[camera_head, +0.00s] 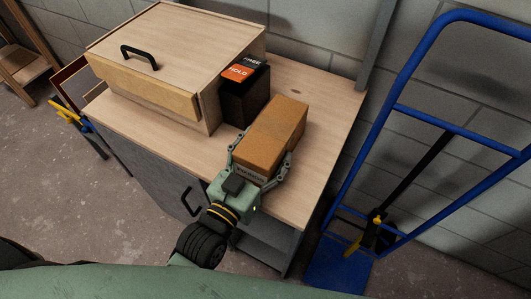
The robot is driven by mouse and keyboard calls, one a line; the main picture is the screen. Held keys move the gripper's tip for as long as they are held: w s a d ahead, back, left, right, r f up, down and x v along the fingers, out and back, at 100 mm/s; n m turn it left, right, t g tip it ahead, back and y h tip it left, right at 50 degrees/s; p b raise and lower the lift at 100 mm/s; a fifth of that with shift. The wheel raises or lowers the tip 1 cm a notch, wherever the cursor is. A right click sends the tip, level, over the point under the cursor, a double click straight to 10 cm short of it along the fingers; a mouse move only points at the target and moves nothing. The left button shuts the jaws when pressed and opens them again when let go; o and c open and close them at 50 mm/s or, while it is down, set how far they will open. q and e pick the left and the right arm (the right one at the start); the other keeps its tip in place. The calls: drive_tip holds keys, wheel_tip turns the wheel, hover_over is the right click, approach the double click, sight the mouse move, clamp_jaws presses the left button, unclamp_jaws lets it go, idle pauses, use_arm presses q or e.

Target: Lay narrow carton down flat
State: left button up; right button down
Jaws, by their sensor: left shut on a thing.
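The narrow carton (272,127) is an orange-brown box with a pale printed label on its near end. It is on or just above the wooden top of the cabinet (317,84), with its long side running away from me; I cannot tell whether its underside fully touches. My left gripper (261,164) is shut on the carton's near end, one finger on each side. The fingers and palm hide part of that end. My right gripper is not in view.
A black box with an orange label (243,92) stands close behind the carton, to its left. A wooden box with a black handle (190,55) fills the back left. The right part of the top is clear. A blue hand truck (414,110) stands to the right.

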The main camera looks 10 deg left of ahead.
use_arm(q)
drive_tip(key=shift+r, duration=0.2)
drive_tip(key=shift+s+d, duration=0.1)
drive_tip(key=shift+f, duration=0.1)
drive_tip(key=o, duration=1.6)
drive_tip(key=shift+f, duration=0.15)
drive_tip(key=o, duration=0.4)
drive_tip(key=shift+c, duration=0.2)
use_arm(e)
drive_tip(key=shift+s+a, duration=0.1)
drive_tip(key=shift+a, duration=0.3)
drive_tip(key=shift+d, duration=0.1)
